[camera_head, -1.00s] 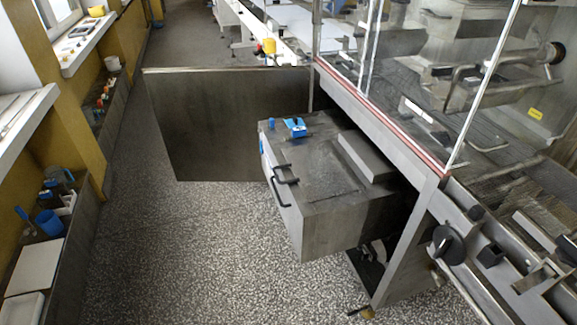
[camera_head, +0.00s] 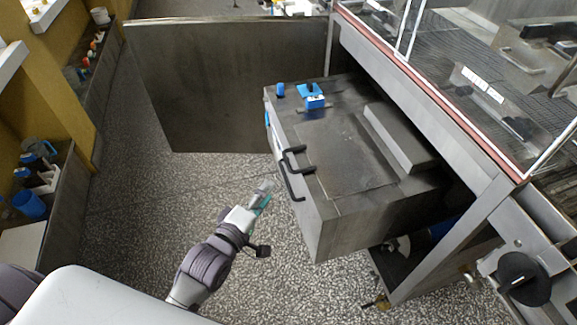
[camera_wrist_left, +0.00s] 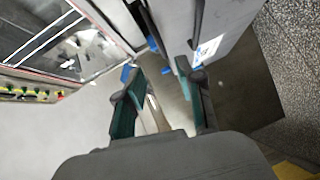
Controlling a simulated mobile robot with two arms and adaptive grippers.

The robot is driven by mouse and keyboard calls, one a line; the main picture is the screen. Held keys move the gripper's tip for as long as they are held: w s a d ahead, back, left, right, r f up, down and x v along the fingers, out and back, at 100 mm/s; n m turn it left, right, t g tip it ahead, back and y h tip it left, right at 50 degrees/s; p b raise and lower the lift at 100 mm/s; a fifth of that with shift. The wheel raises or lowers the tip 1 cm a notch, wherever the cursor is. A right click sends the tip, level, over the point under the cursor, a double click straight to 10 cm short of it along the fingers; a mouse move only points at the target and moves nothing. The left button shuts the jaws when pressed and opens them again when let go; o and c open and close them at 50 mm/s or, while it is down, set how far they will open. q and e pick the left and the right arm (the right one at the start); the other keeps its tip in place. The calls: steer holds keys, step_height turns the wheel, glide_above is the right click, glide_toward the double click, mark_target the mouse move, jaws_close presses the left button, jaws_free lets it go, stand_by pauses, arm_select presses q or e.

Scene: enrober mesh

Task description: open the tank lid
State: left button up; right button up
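The tank (camera_head: 315,225) is a grey metal box under the machine frame. Its flat lid (camera_head: 335,165) lies closed on top. Two black bar handles sit at the left edge: an upper one (camera_head: 298,162) and a lower one (camera_head: 290,184). My left gripper (camera_head: 263,190) is just left of the handles, apart from them and pointing toward the tank. In the left wrist view my left gripper (camera_wrist_left: 165,88) has its two fingers spread with nothing between them. Dark handle bars (camera_wrist_left: 196,22) show ahead of the fingers there. My right gripper is out of view.
A large metal door panel (camera_head: 230,85) stands open behind the tank. Blue fittings (camera_head: 312,95) sit on the tank's far top. The glass-walled machine (camera_head: 480,95) rises at right. Speckled floor (camera_head: 150,215) is free at left, before a cluttered wall ledge (camera_head: 55,215).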

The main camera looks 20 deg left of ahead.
mark_target(288, 163)
arm_select(q)
steer(key=x, duration=1.2)
steer(key=shift+w+d+f, duration=0.1)
steer(key=shift+w+f, duration=0.1)
steer(key=shift+w, duration=0.15)
jaws_close()
